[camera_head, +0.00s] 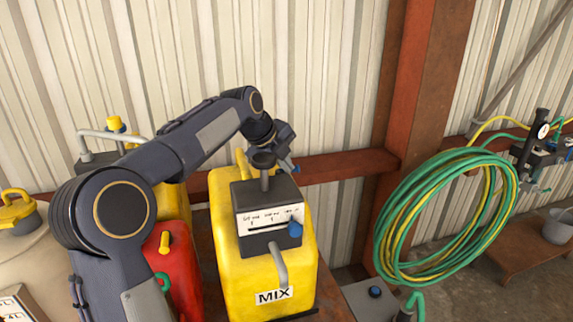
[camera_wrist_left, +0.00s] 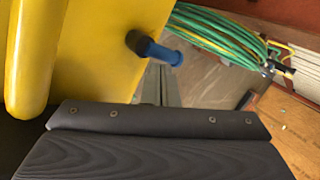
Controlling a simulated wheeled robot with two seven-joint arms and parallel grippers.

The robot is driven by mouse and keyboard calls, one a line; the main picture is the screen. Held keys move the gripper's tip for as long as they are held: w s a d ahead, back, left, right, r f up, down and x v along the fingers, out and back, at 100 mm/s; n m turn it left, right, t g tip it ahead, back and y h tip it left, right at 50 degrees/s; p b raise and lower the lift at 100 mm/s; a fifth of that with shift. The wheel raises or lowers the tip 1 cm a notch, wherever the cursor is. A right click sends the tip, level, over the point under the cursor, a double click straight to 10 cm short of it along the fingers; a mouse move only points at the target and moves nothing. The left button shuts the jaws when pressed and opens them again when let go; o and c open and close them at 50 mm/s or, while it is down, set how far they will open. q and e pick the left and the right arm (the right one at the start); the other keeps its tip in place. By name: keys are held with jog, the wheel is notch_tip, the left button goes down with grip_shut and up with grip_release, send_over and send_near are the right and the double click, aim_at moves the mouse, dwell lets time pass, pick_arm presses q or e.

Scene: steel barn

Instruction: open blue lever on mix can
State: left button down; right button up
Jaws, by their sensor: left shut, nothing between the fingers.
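The yellow can labelled MIX (camera_head: 270,272) stands upright in the middle, with a dark top box and a white gauge strip. A blue knob (camera_head: 295,229) is on the box's front. A blue lever with a dark hub (camera_wrist_left: 165,52) sticks out from the can's yellow side in the left wrist view. What seems to be the same lever (camera_head: 290,166) shows behind the box in the head view. My left gripper (camera_head: 280,145) is behind the box; its fingers (camera_wrist_left: 159,84) are shut and empty, just below the lever. Contact cannot be told. My right gripper is out of view.
A red can (camera_head: 172,270) and another yellow can (camera_head: 172,202) stand at left, partly hidden by my left arm. Coiled green and yellow hoses (camera_head: 440,220) hang at right beside a rusty post (camera_head: 407,120). A corrugated wall closes the back.

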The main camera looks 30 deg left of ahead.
pick_arm(q)
jog(key=v, duration=0.7)
jog(key=shift+s+r+b, duration=0.15)
jog(key=shift+r+b, duration=0.15)
jog(key=shift+b, duration=0.1)
